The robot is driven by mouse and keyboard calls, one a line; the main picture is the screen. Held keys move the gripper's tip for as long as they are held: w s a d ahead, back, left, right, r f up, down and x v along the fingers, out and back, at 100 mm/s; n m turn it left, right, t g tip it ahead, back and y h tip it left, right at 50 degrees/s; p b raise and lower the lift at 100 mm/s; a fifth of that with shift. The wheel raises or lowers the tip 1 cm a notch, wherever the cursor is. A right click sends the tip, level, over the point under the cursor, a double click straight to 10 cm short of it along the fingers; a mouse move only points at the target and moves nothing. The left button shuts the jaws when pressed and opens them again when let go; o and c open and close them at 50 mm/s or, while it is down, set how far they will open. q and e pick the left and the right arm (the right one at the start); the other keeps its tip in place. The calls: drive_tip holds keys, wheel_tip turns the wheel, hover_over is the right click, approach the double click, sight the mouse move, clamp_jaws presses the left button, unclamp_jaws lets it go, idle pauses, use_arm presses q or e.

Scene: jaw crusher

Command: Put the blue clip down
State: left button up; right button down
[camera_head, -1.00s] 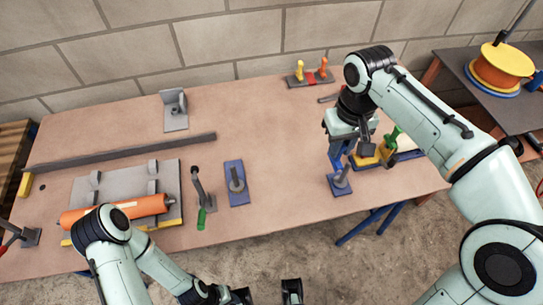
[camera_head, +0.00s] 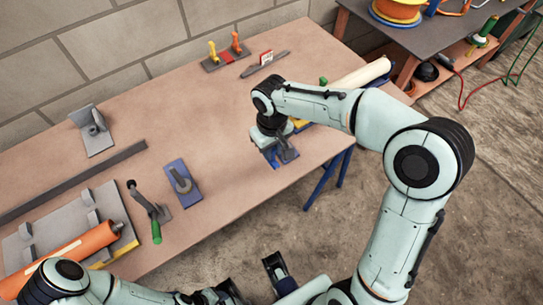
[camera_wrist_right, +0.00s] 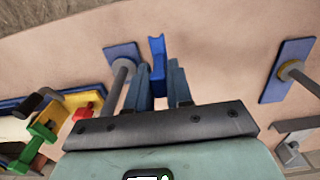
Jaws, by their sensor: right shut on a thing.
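The blue clip (camera_wrist_right: 157,58) is between the fingers of my right gripper (camera_wrist_right: 158,85) in the wrist view, its upper end sticking out past the fingertips. My right gripper (camera_head: 275,141) is shut on it, low over the right part of the table in the head view. The gripper and arm mostly hide the clip there. A blue base plate with a grey post (camera_wrist_right: 121,62) stands just left of the fingers in the wrist view. My left gripper (camera_head: 252,279) is at the bottom of the head view, with its fingers apart and nothing seen between them.
Another blue plate with a post (camera_head: 183,184) lies left on the table (camera_head: 215,130), beside a green-handled clamp (camera_head: 150,212). An orange cylinder (camera_head: 65,252) lies at the lower left. A white roll (camera_head: 362,74) lies right of my right gripper. The table's middle is clear.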

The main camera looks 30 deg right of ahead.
drive_tip(key=shift+f+b, duration=0.35)
drive_tip(key=shift+f, duration=1.65)
drive_tip(key=shift+f, duration=0.2)
drive_tip(key=c, duration=1)
unclamp_jaws()
drive_tip(key=shift+r, duration=0.15)
drive_tip(key=shift+r, duration=0.35)
wheel_tip(320, 180, up, 12)
drive_tip(key=shift+f+p, duration=0.25)
drive_tip(key=shift+p, duration=0.9)
